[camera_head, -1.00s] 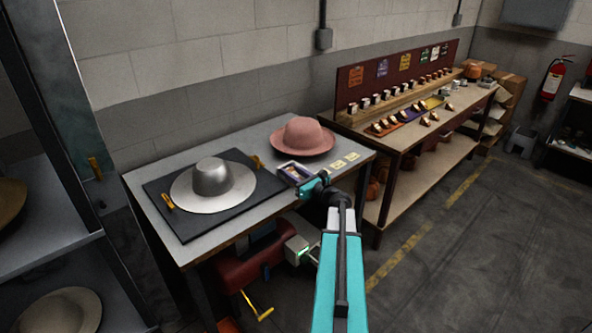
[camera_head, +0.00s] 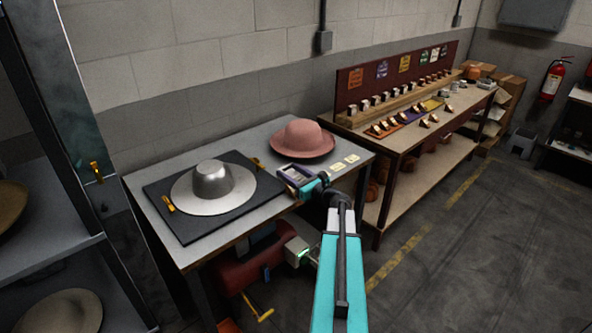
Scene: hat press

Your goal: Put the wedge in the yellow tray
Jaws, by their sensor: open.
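My gripper (camera_head: 294,189) is open and low over the right front part of the grey table, at the near side of a small dark-rimmed tray (camera_head: 290,169). My wrist hides part of that tray, and its contents are too small to make out. On the wooden bench at the right lies a yellow tray (camera_head: 433,104), far from my gripper. Several small copper-and-dark blocks (camera_head: 424,124) sit on that bench near the coloured trays. I cannot tell which thing is the wedge.
A metal hat form (camera_head: 213,181) stands on a black plate (camera_head: 186,232) at the table's left. A pink hat (camera_head: 302,138) lies at the back. Two pale cards (camera_head: 338,167) lie right of the tray. Orange (camera_head: 382,130) and purple trays share the bench. The floor at right is open.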

